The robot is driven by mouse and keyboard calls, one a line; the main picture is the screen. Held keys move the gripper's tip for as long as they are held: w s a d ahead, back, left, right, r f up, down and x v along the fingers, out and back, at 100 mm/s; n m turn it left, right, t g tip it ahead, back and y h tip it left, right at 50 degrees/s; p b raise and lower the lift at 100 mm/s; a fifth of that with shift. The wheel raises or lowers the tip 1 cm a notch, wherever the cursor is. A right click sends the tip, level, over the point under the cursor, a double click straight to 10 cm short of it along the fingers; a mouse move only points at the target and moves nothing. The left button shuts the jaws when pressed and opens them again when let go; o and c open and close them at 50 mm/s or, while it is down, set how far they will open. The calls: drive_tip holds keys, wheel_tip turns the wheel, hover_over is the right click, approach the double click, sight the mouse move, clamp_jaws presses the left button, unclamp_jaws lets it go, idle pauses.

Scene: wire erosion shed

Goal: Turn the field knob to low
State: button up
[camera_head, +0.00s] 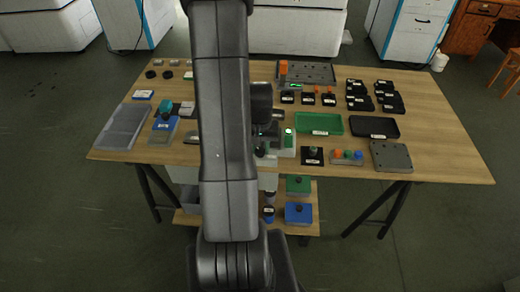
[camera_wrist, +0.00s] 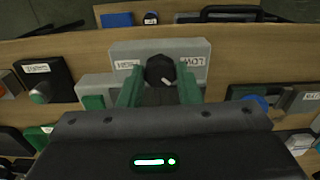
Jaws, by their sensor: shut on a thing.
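The field knob (camera_wrist: 159,68) is a round black knob on a light grey block (camera_wrist: 205,48) in the wrist view. A white pointer mark on it points toward the lower right of that view. White labels flank the knob; both appear upside down, the right one (camera_wrist: 193,61) seems to read LOW and the left one (camera_wrist: 127,64) HIGH. My gripper (camera_wrist: 159,88) has its two green fingers on either side of the knob, shut on it. In the head view my arm hides most of the gripper and the knob.
The wooden table (camera_head: 440,130) is crowded. A green tray (camera_head: 320,124) and a black tray (camera_head: 374,127) lie to the right of my arm. In the wrist view a block with a green button (camera_wrist: 41,92) is left of the knob block. The table's right end is clear.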

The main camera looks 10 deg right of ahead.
sight(260, 150)
drive_tip(key=shift+n+b, duration=0.5)
drive_tip(key=shift+n, duration=0.7)
drive_tip(key=o, duration=1)
drive_tip(key=shift+c, duration=0.2)
drive_tip(key=shift+r, duration=0.1)
wheel_tip(260, 150, up, 14)
drive_tip(key=shift+f, duration=0.2)
wheel_tip(260, 150, down, 14)
drive_tip(key=shift+r, duration=0.1)
